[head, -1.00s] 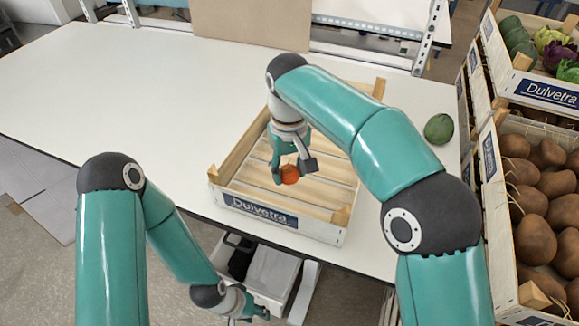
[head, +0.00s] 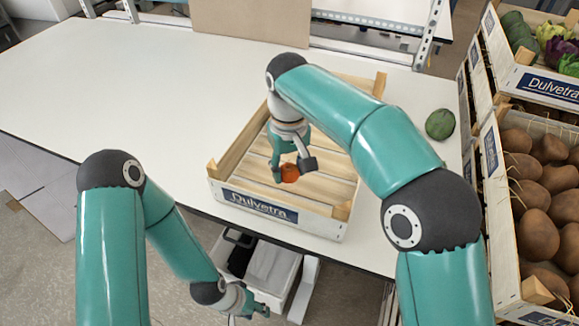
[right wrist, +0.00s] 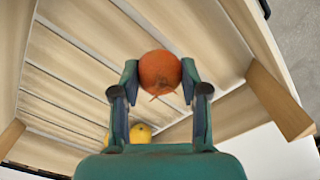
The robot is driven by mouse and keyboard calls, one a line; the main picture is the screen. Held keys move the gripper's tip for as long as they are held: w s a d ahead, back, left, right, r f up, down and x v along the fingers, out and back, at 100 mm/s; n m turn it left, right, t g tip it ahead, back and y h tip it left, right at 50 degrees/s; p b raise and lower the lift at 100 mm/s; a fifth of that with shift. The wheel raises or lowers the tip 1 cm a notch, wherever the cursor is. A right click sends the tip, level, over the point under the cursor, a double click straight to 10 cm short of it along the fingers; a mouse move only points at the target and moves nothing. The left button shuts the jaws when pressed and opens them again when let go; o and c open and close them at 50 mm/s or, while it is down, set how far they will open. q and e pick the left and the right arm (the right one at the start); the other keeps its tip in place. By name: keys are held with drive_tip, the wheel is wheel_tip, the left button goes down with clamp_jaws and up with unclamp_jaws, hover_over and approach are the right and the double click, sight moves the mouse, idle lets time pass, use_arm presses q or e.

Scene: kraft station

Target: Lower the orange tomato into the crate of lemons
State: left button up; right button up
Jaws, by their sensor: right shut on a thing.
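The orange tomato (head: 289,173) is held between the fingers of my right gripper (head: 291,169), over the slatted floor of the wooden crate (head: 318,223). In the right wrist view the tomato (right wrist: 160,72) sits between both fingertips of the gripper (right wrist: 160,80), with slats behind it. How high it is above the floor is hard to tell. A yellow lemon (right wrist: 140,133) shows low in that view, with part of another beside it. The lemons are hidden in the head view behind my right arm. My left gripper (head: 248,314) is empty, fingers apart, at the bottom edge, away from the crate.
A dark green fruit (head: 440,124) lies on the white table right of the crate. Crates of brown produce (head: 537,200) and of vegetables (head: 545,83) stand at the right. The table's left part (head: 120,90) is clear. A bin (head: 270,270) is below the front edge.

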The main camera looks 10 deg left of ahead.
sight(289, 190)
drive_tip(key=shift+f+b, duration=1.5)
drive_tip(key=shift+f, duration=0.95)
idle(0.7)
drive_tip(key=o, duration=1.1)
drive_tip(key=shift+o, duration=0.2)
drive_tip(key=shift+r, duration=0.1)
